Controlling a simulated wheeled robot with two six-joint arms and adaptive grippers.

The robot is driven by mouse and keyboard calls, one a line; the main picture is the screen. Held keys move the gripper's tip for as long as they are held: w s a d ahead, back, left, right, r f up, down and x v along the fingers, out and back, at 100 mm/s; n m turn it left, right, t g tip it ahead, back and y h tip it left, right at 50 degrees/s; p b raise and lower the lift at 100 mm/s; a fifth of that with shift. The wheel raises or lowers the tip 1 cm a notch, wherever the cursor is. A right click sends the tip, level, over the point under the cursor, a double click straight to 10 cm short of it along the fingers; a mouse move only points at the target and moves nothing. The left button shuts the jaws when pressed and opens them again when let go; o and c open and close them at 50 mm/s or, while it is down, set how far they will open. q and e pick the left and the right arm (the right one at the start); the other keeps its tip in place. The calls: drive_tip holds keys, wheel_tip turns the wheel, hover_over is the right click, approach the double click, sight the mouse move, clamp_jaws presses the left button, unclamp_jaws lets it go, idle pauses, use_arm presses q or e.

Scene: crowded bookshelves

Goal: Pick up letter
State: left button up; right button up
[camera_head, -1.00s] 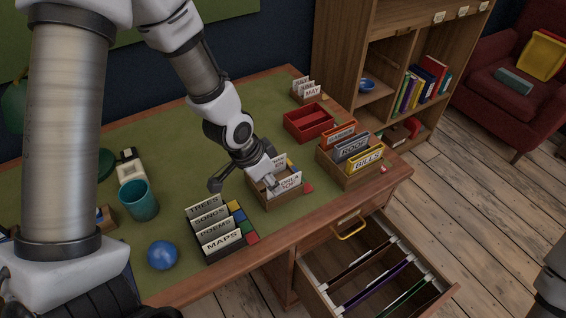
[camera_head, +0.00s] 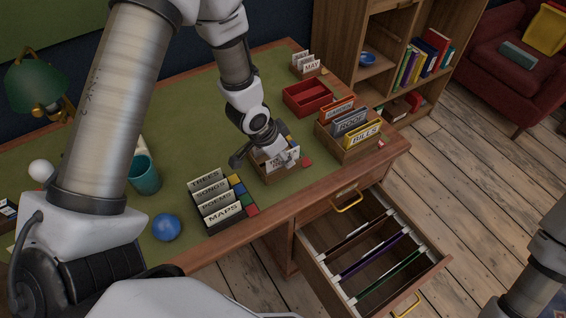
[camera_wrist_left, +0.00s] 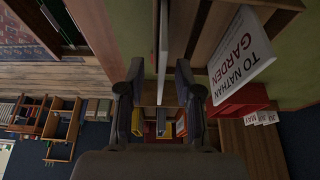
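A wooden letter box (camera_head: 277,176) stands on the desk's front part with upright white letters (camera_head: 283,162); their writing is mostly covered by my gripper. My left gripper (camera_head: 265,158) is over this box, pointing down. In the left wrist view, the left gripper (camera_wrist_left: 160,92) has its fingers apart. A thin white upright edge (camera_wrist_left: 162,50) lies between them, apparently a letter seen edge-on, with gaps on both sides. A white letter reading "TO NATHAN GARDEN" (camera_wrist_left: 240,55) stands to the right of the fingers. Only part of my right arm shows at the lower right; its gripper is out of view.
A card rack (camera_head: 222,203) with several labelled dividers is left of the box. A wooden file box (camera_head: 348,150) with BILLS and ROOF folders is to the right. A red tray (camera_head: 308,98) lies behind. An open drawer (camera_head: 365,250) juts out in front.

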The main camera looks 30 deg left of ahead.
use_arm(q)
drive_tip(key=shift+f, duration=0.3)
clamp_jaws()
drive_tip(key=shift+r, duration=0.15)
idle(0.3)
